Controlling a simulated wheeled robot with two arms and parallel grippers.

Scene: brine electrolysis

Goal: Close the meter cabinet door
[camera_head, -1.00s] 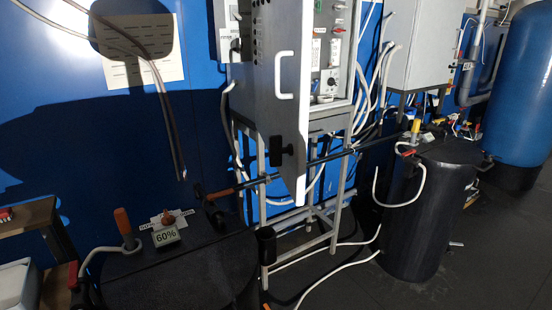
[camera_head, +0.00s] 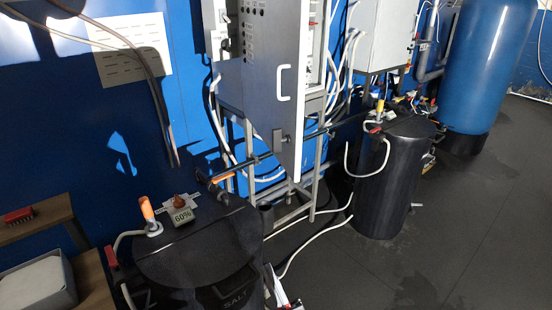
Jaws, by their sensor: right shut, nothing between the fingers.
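The grey meter cabinet door (camera_head: 262,75) stands open at top centre, swung out towards me. It has a white handle (camera_head: 284,84) and a dark latch (camera_head: 278,140) low down. Its white free edge faces right. A narrow strip of the cabinet's inside (camera_head: 318,45) shows beyond that edge; the door hides the rest. My right gripper (camera_head: 283,290) shows partly at the bottom edge, shut and empty, well below the door and apart from it. My left gripper is not in view.
A black salt tank (camera_head: 200,255) stands at front left, with a second black tank (camera_head: 392,180) right of the cabinet stand. A white hose (camera_head: 312,240) crosses the floor between them. A wooden shelf (camera_head: 40,222) is at left. Floor is clear at right.

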